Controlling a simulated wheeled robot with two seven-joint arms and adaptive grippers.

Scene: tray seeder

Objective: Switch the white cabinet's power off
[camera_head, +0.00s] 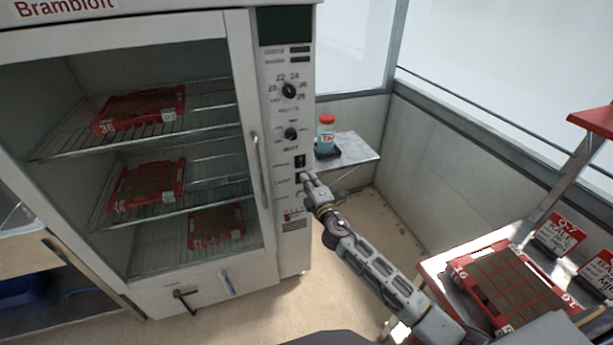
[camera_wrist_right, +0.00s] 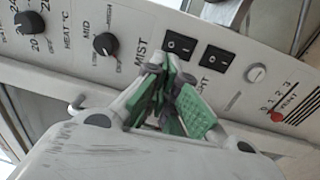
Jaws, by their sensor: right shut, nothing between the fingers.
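The white cabinet (camera_head: 240,75) stands at left with a glass door and a control panel down its right side. Two black rocker switches sit on the panel, an upper one (camera_head: 299,161) and a lower one. In the right wrist view they are one switch (camera_wrist_right: 181,44) beside the word MIST and another switch (camera_wrist_right: 217,59) whose label is partly hidden by a finger. I cannot read which is power. My right gripper (camera_head: 306,179) is shut and empty, its tips close to the lower switch; contact cannot be told. Its green-padded fingers (camera_wrist_right: 167,98) show in the wrist view. My left gripper is out of view.
Above the switches are a heat knob (camera_head: 289,91) and a second knob (camera_head: 291,134). A red-capped bottle (camera_head: 326,134) stands on a side shelf (camera_head: 350,150). A red seed tray (camera_head: 510,283) lies at lower right.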

